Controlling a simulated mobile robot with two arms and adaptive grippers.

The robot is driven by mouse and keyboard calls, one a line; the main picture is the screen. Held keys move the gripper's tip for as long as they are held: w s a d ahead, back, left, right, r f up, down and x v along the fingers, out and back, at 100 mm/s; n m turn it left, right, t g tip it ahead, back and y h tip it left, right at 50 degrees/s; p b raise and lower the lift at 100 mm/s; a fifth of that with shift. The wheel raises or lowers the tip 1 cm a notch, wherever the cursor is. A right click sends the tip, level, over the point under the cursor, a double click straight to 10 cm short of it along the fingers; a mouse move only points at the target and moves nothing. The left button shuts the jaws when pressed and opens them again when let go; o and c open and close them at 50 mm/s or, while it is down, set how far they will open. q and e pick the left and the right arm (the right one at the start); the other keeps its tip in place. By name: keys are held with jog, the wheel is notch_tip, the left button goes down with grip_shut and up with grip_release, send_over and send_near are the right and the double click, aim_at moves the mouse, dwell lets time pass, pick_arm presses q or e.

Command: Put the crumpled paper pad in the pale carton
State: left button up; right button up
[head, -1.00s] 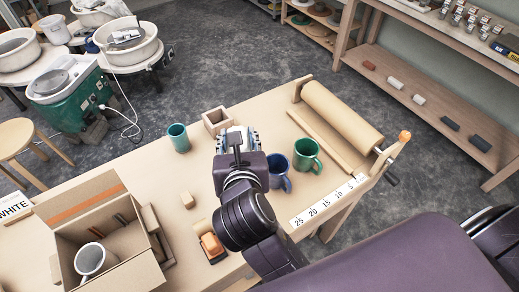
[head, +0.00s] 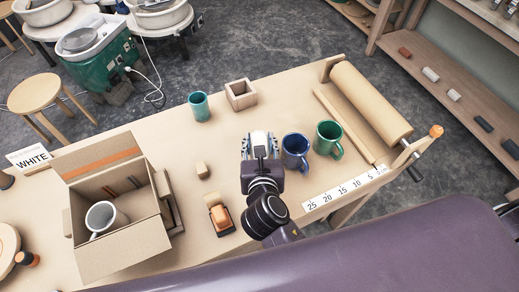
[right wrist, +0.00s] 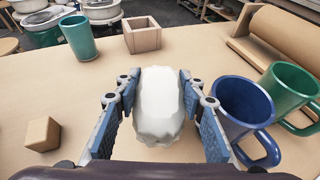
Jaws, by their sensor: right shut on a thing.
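The crumpled paper pad (right wrist: 159,105) is a white, rounded, uneven lump. It sits between the fingers of my right gripper (right wrist: 158,112), which is shut on it. In the head view the right gripper (head: 261,148) is left of the blue mug, with the white pad (head: 260,139) showing at its tip. I cannot tell whether the pad touches the table. The pale cardboard carton (head: 120,258) stands open at the left of the table, well left of the gripper. A white mug (head: 102,218) is inside it. My left gripper is not in view.
Blue (head: 295,152) and green (head: 328,138) mugs stand close right of the gripper. A teal cup (head: 199,106) and square wooden box (head: 241,94) are behind. A small block (head: 203,171) and an orange-topped tool (head: 220,214) lie between gripper and carton. A WHITE sign (head: 30,158) stands behind the carton.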

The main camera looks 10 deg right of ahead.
jog(key=shift+f+b, duration=0.3)
jog(key=shift+f, duration=1.85)
jog(key=o, duration=1.1)
jog(key=shift+f, duration=0.15)
jog(key=shift+o, duration=0.2)
